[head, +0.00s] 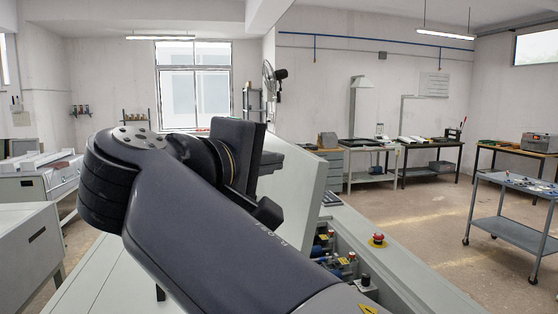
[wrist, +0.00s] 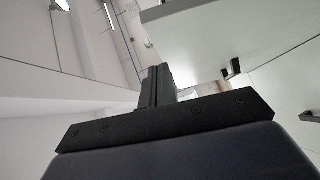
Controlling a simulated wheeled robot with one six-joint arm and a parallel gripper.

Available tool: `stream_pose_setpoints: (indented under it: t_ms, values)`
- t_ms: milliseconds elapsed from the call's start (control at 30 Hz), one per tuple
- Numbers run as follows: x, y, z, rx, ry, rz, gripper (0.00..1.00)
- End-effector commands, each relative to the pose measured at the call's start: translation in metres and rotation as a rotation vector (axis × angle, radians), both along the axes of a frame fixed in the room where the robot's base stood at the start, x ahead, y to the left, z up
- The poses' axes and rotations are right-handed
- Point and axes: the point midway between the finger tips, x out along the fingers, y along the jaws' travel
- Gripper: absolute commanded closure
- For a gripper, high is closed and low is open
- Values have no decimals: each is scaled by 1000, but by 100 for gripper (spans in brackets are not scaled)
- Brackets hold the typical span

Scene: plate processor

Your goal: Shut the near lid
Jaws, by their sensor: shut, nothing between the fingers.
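A pale grey lid (head: 298,190) of the plate processor stands raised and tilted in the middle of the head view, just right of my gripper. My arm hides its left part. My gripper's shut, empty fingers point away from the camera in the wrist view (wrist: 158,78). In the head view my gripper's dark body is beside the lid's left side, and its fingertips are hard to make out. A pale panel (wrist: 215,35) fills the upper right of the wrist view; I cannot tell which lid it is. Whether my gripper touches the lid is unclear.
The processor's open bay (head: 335,255) shows several small fittings right of the lid. A grey trolley (head: 515,215) stands at right, with workbenches (head: 430,145) behind. Floor between is clear.

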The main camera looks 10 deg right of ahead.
Motion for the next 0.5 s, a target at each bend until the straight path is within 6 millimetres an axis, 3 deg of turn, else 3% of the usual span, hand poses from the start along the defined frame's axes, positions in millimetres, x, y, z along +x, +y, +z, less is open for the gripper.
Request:
stream_pose_setpoints:
  t_ms: [233,500]
  values:
    - [7,-34,-4,1,0,-4,100]
    - [7,-47,-8,1,0,0,100]
